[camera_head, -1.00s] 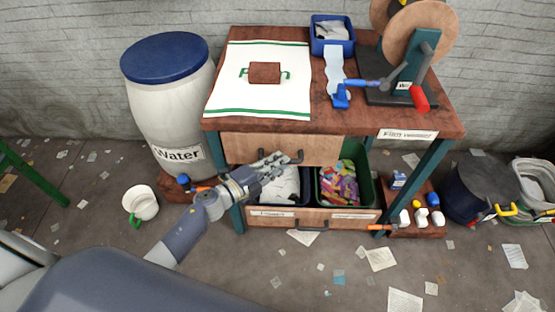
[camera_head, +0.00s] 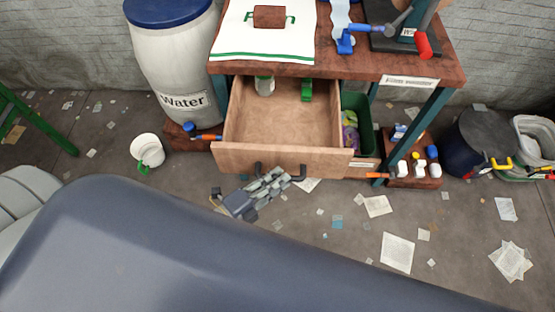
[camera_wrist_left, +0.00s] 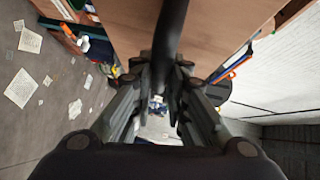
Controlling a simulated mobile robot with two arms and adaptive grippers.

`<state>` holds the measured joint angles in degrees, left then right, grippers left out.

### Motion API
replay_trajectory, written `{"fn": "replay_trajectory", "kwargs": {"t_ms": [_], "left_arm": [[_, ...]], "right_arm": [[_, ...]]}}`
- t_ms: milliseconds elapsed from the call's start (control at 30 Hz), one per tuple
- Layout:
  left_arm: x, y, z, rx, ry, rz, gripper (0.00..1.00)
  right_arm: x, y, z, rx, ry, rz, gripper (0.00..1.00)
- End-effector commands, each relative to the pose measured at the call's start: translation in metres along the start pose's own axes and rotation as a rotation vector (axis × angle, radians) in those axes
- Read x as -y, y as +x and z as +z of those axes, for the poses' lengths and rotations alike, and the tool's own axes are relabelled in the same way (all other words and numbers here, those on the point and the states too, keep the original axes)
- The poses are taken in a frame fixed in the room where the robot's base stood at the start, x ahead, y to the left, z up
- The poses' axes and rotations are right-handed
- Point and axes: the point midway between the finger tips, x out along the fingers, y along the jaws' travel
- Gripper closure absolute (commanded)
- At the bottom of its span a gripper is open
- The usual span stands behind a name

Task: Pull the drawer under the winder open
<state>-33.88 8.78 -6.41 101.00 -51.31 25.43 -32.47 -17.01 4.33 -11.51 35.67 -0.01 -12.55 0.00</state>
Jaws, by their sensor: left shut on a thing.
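The wooden drawer (camera_head: 283,112) under the tabletop is pulled well out in the head view, and its inside shows. A small pale jar with a green lid (camera_head: 265,86) and a green item (camera_head: 307,90) are at its back. My left gripper (camera_head: 274,182) is at the drawer's front, shut on the dark bar handle (camera_head: 281,174). In the left wrist view the handle (camera_wrist_left: 170,38) runs between the fingers. The winder (camera_head: 405,40) stands on the table (camera_head: 350,66) at the right, partly cut off by the frame. My right gripper is not in view.
A green bin (camera_head: 358,106) is under the table. A low stand with bottles (camera_head: 415,172) and a dark bucket (camera_head: 484,138) are at the right. Papers (camera_head: 397,252) litter the floor.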

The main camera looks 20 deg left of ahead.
Motion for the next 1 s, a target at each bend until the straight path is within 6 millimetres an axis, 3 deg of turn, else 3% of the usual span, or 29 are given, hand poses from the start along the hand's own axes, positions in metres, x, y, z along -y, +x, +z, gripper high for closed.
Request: {"fn": "replay_trajectory", "kwargs": {"t_ms": [200,667,700,800,1000], "left_arm": [[-0.005,-0.015,-0.014,0.002,0.0,0.001,1.0],[-0.005,-0.018,-0.018,0.001,0.001,0.001,1.0],[-0.005,-0.018,-0.018,0.001,0.001,0.001,0.83],[-0.005,-0.018,-0.018,0.001,0.001,0.001,0.65],[-0.005,-0.018,-0.018,0.0,0.001,0.0,0.65]], "right_arm": [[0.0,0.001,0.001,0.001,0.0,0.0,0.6],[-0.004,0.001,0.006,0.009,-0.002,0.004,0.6],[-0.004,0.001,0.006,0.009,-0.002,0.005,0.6],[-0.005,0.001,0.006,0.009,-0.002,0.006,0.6],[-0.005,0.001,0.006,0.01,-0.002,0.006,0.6]]}}
